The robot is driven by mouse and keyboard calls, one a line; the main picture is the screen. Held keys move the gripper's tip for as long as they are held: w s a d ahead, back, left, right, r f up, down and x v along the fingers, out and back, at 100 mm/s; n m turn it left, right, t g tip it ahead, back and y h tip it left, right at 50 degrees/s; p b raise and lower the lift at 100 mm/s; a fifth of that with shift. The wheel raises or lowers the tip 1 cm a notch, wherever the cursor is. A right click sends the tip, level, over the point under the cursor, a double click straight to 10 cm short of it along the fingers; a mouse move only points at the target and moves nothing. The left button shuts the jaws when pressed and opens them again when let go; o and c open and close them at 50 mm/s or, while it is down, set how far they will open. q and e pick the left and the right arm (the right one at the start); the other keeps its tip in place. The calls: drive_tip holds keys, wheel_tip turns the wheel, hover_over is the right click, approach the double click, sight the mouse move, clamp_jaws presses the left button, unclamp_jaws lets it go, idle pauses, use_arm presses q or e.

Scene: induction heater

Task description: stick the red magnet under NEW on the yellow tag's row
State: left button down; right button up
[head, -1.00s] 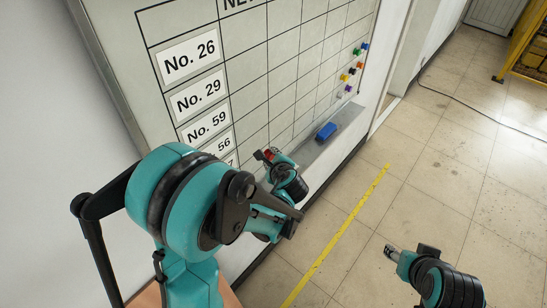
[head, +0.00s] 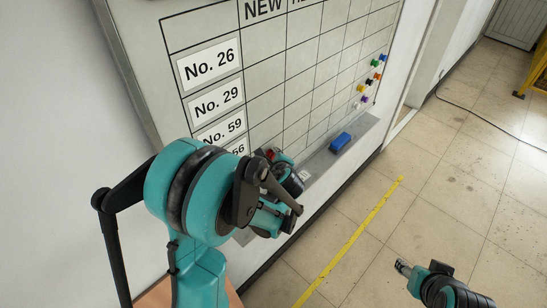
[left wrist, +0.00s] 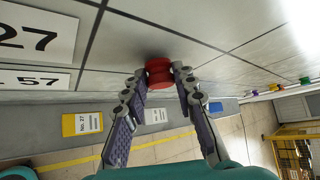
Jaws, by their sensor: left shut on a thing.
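The red magnet (left wrist: 160,73) is held between the fingertips of my left gripper (left wrist: 160,80) in the left wrist view. It is close against the whiteboard (left wrist: 230,25); I cannot tell if it touches. In the head view the left gripper (head: 272,157) is at the lower board, its magnet mostly hidden. The yellow tag (left wrist: 82,123) reads No. 27 and lies on the ledge below the board. The row label 27 (left wrist: 35,35) is on the board to the left of the magnet. The NEW heading (head: 263,8) is at the top of the board. My right gripper (head: 403,268) is over the floor, away from the board.
A white tag (left wrist: 155,116) also lies on the ledge. A blue eraser (head: 340,142) sits farther along it. Several coloured magnets (head: 368,83) are on the board's right side. A label ending in 57 (left wrist: 35,79) is below 27. The floor at right is open.

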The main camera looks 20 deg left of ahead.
use_arm(q)
drive_tip(key=shift+w+a, duration=0.1)
drive_tip(key=shift+a, duration=0.1)
drive_tip(key=c, duration=1.1)
unclamp_jaws()
drive_tip(key=shift+c, duration=0.2)
drive_tip(key=v, duration=1.2)
drive_tip(key=s+d+f+n+g+h+b, duration=0.1)
drive_tip(key=s+d+f+n+h+b, duration=0.1)
drive_tip(key=s+f+n+b, duration=0.5)
drive_tip(key=s+d+f+n+g+h+b, duration=0.1)
drive_tip(key=s+d+f+n+h+b, duration=0.2)
drive_tip(key=s+f+n+h+b, duration=0.2)
wheel_tip(320, 180, down, 6)
drive_tip(key=s+n+b, duration=0.3)
drive_tip(key=n+b, duration=0.3)
drive_tip(key=shift+d+g, duration=0.25)
drive_tip(key=shift+g, duration=0.05)
